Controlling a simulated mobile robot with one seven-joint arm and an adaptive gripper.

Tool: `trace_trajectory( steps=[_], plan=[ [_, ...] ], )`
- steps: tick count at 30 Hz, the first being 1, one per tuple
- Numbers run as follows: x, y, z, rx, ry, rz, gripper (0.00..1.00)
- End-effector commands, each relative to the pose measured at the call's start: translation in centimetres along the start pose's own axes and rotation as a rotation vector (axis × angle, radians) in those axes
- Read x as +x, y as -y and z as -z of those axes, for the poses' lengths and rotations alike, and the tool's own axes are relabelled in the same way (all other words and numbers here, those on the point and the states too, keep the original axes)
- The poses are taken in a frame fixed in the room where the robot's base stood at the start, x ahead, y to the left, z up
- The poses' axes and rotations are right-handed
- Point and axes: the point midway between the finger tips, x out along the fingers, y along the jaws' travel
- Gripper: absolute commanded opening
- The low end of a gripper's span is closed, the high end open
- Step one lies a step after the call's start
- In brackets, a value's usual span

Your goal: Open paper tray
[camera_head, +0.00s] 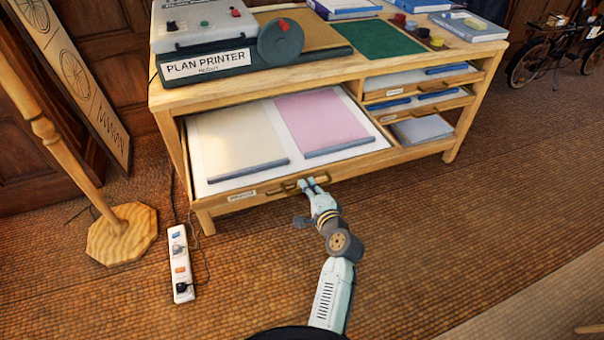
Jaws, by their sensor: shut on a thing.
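The wide paper tray (222,185) is a wooden drawer under the left part of the desk. It stands pulled out, and its inside shows. A cream sheet (235,138) and a pink sheet (318,120) lie in it, each with a grey bar along its front edge. A handle (285,188) sits on the tray's front panel. My gripper (308,184) is at the right part of this handle, shut on it. The fingertips partly hide the handle.
A plan printer (207,62) stands on the wooden desk (180,97). Smaller open drawers (418,98) are at the right. A power strip (180,262) with cables and a wooden stand's base (122,235) are on the floor at left.

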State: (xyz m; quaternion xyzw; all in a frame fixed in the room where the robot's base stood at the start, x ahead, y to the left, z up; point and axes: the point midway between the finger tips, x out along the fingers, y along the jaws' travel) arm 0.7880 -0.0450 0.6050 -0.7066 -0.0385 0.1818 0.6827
Motion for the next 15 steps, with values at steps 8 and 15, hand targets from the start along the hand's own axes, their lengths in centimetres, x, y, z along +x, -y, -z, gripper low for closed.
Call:
trace_trajectory(
  steps=[8, 15],
  plan=[
    [-4.6, -1.1, 0.0, 0.001, -0.001, -0.001, 0.0],
    [-6.2, -1.3, 0.0, 0.0, 0.0, 0.0, 0.0]
  ],
)
